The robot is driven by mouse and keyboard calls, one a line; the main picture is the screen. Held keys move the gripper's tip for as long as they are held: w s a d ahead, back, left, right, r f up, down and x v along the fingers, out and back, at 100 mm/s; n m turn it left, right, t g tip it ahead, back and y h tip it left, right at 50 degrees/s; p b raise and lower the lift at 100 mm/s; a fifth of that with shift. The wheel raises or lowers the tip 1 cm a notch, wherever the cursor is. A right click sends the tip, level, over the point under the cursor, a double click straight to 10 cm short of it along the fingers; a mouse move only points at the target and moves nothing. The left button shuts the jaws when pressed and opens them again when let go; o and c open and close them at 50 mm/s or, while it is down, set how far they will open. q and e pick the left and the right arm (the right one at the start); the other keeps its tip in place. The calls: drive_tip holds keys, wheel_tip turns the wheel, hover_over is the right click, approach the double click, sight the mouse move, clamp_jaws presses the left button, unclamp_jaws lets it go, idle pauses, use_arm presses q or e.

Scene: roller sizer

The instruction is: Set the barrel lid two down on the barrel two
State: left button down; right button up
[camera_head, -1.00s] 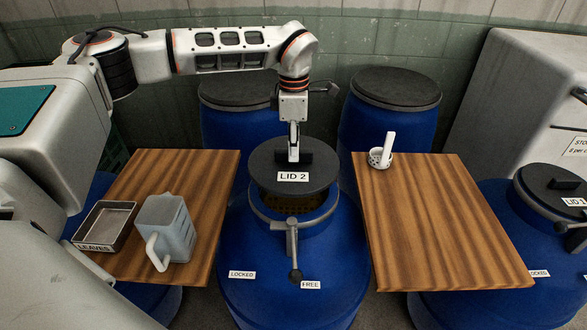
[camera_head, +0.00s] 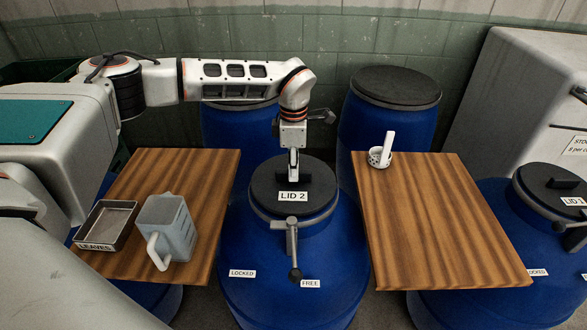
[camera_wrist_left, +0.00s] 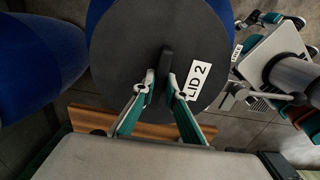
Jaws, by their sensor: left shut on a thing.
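The barrel lid two (camera_head: 268,190) is a dark disc with a white "LID 2" label and a raised handle. It lies level at the mouth of barrel two (camera_head: 335,255), the blue barrel in the middle, inside its grey ring clamp. No gap shows between lid and ring from this side. My left gripper (camera_head: 293,176) points straight down over the lid and is shut on its handle. In the left wrist view the lid (camera_wrist_left: 125,60) shows with both fingers (camera_wrist_left: 167,85) at the handle. My right gripper is not in view.
The clamp lever (camera_head: 293,250) hangs at the front, near the "FREE" label. A wooden board with a tray (camera_head: 108,226) and a jug (camera_head: 168,228) is at left. Another board (camera_head: 440,230) with a white perforated cup (camera_head: 380,157) is at right. Blue barrels (camera_head: 385,130) stand behind.

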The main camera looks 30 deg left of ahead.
use_arm(q)
drive_tip(key=shift+f, duration=0.5)
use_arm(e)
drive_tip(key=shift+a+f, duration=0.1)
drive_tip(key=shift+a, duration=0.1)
use_arm(q)
drive_tip(key=c, duration=2)
unclamp_jaws()
drive_tip(key=shift+c, duration=0.2)
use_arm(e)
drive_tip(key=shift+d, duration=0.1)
use_arm(q)
drive_tip(key=shift+r, duration=0.2)
wheel_tip(320, 180, up, 13)
drive_tip(key=b, duration=0.1)
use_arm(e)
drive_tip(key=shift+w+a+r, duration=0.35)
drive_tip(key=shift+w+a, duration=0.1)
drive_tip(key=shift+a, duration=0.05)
use_arm(q)
drive_tip(key=shift+f, duration=0.1)
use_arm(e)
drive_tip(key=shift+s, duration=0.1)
